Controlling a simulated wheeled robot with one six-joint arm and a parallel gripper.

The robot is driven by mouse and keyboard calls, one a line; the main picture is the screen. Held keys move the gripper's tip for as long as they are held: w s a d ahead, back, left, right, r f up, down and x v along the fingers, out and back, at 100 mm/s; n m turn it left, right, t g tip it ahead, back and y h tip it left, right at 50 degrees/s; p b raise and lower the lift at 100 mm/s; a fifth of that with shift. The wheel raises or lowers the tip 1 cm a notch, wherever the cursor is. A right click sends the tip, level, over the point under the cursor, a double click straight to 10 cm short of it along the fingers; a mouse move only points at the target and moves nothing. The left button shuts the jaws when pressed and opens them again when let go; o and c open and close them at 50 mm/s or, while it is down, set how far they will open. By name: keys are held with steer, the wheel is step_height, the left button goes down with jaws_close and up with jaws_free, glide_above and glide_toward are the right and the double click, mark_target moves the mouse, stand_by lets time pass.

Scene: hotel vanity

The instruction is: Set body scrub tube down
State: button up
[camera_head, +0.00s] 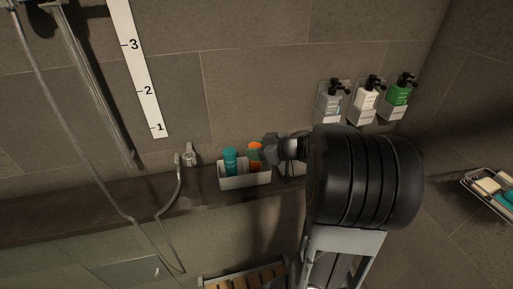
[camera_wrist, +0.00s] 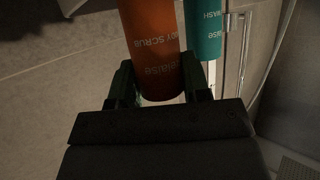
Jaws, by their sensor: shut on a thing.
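An orange body scrub tube (camera_wrist: 155,45) is held between the two fingers of my gripper (camera_wrist: 160,82) in the wrist view, its printed label reading "SCRUB". In the head view the tube (camera_head: 255,148) shows as a small orange patch at the tip of my gripper (camera_head: 262,152), above the right part of a white caddy (camera_head: 245,179) on the ledge. A teal body wash tube (camera_head: 231,160) stands in the left part of the caddy and shows right beside the orange tube in the wrist view (camera_wrist: 205,28). Whether the orange tube's end touches the caddy floor is hidden.
A second pale container (camera_head: 290,168) stands right of the caddy, partly hidden by my arm. Three pump bottles (camera_head: 366,96) hang on the wall at right. A shower tap (camera_head: 189,156) and hose (camera_head: 178,185) are left of the caddy. The ledge (camera_head: 90,208) is clear farther left.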

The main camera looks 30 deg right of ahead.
steer(key=shift+f, duration=0.1)
steer(key=shift+f, duration=0.15)
steer(key=o, duration=1)
